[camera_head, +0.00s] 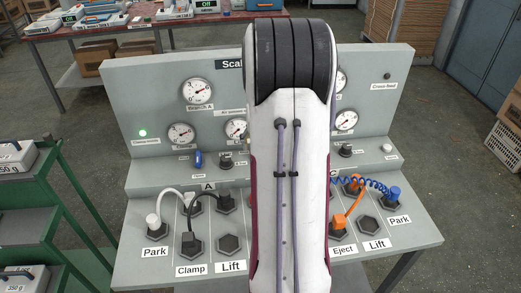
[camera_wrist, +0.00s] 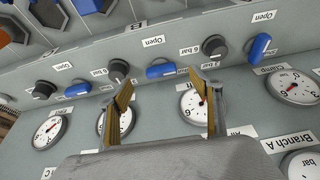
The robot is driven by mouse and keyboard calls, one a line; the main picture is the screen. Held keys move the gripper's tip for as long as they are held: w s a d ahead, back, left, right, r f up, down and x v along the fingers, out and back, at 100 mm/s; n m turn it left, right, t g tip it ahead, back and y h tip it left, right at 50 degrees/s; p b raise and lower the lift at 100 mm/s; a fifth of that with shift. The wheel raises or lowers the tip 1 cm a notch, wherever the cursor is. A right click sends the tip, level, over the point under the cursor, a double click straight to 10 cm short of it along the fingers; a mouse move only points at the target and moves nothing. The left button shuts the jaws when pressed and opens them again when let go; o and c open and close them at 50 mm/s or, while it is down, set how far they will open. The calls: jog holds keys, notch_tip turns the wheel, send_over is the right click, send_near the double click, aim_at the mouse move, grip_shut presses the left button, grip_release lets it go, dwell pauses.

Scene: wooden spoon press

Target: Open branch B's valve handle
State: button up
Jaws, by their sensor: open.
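In the wrist view, a blue valve handle (camera_wrist: 160,71) lies roughly along the panel row, under an "Open" label (camera_wrist: 153,41). My gripper (camera_wrist: 160,79) is open, with one finger on each side of this handle in the picture. I cannot tell whether either finger touches it. In the head view my arm covers this middle part of the panel and hides the gripper.
Branch A's blue handle (camera_wrist: 258,47) stands crosswise to the row; another blue handle (camera_wrist: 78,89) lies along it. Black knobs (camera_wrist: 118,70) sit between the handles, and gauges (camera_wrist: 52,132) line the panel. Hoses (camera_head: 372,186) cross the bench in front. A green shelf (camera_head: 62,190) stands left.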

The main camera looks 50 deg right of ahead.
jog(key=shift+w+d+r, duration=0.35)
jog(key=shift+w+d, duration=0.05)
jog(key=shift+d, duration=0.05)
jog(key=shift+f, duration=0.15)
jog(key=shift+x, duration=3.75)
jog(key=shift+w+d, duration=0.15)
jog(key=c, duration=1.1)
